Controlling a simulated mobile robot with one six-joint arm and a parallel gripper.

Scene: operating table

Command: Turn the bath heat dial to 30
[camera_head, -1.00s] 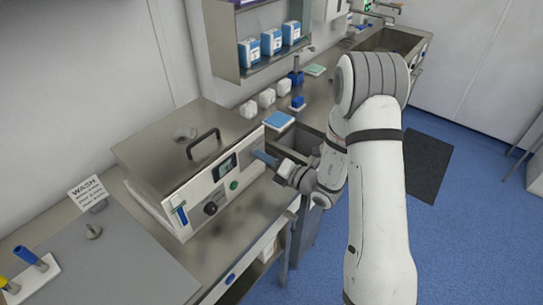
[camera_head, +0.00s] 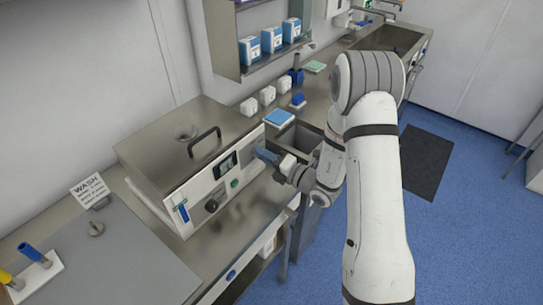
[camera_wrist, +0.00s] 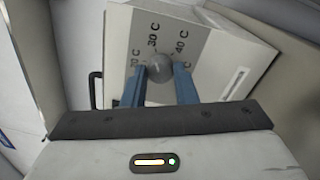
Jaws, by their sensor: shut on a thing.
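The bath (camera_head: 160,170) is a steel box with a black-handled lid and a pale front panel. In the wrist view, its grey round heat dial (camera_wrist: 160,68) sits between the two blue fingers of my gripper (camera_wrist: 160,80). The gripper is shut on it. A 30 C label (camera_wrist: 153,36) stands just above the dial, a 40 C label (camera_wrist: 181,46) at upper right, and another partly hidden label at left. The dial's pointer cannot be made out. In the head view, my gripper (camera_head: 266,156) is at the right end of the panel and hides the dial.
A black knob (camera_head: 211,206), a small screen (camera_head: 225,165) and a green button (camera_head: 235,183) are on the same panel, left of my gripper. A basin (camera_head: 299,138) lies to the right of the bath. White and blue containers stand on the counter behind.

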